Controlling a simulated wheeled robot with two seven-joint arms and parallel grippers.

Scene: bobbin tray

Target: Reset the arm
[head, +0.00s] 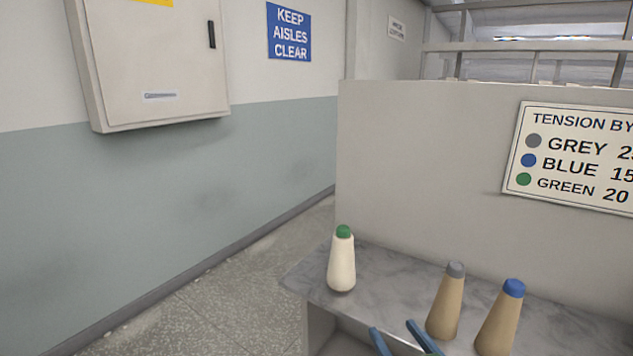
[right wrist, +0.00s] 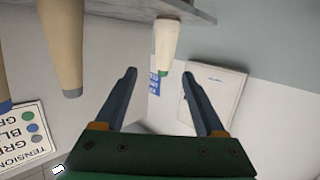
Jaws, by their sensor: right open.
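My right gripper (head: 397,338) shows at the bottom of the head view as two blue fingertips, low in front of the shelf's front edge. The right wrist view also shows this gripper (right wrist: 160,75), its fingers spread apart with nothing between them. My left gripper is not in view. A cream bobbin with a green top (head: 341,262) stands upright at the shelf's left end. It appears upside down beyond the fingers in the right wrist view (right wrist: 165,42). A tan bobbin with a grey top (head: 446,302) and a tan bobbin with a blue top (head: 500,320) stand to the right.
The grey marbled shelf (head: 385,270) has clear room between the green-topped and grey-topped bobbins. A panel (head: 430,150) with a tension sign (head: 570,155) rises behind it. A wall cabinet (head: 150,65) and a blue sign (head: 289,32) are at left. The floor at left is clear.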

